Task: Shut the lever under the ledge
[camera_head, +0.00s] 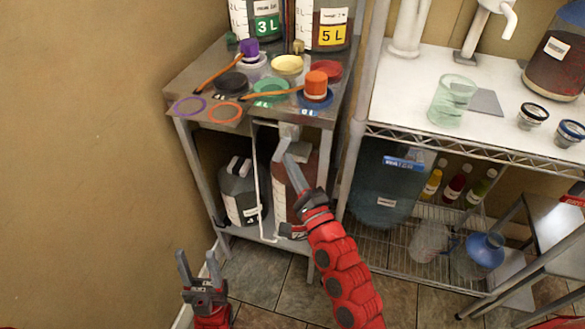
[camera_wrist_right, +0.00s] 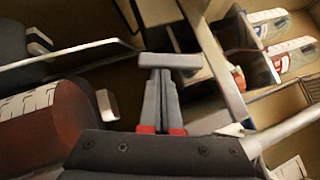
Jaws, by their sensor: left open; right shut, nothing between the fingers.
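A small pale grey fitting (camera_head: 290,130) sits under the front edge of the metal ledge (camera_head: 187,119). A grey lever-like bar (camera_wrist_right: 172,61) lies crosswise at my right fingertips in the right wrist view. My right gripper (camera_head: 284,148) reaches up from below to just under the ledge, close to the fitting. Its fingers are shut together with nothing between them, and they also show in the right wrist view (camera_wrist_right: 160,80). Whether they touch the bar is unclear. My left gripper (camera_head: 198,256) is open and empty, low beside the wall.
A thin white tube (camera_head: 257,180) hangs in front of the lower shelf. A dark jug (camera_head: 238,190) and a reddish container (camera_head: 283,198) stand below the ledge. Lids and the 3 L and 5 L vessels stand on top. A wire rack (camera_head: 345,170) is at right.

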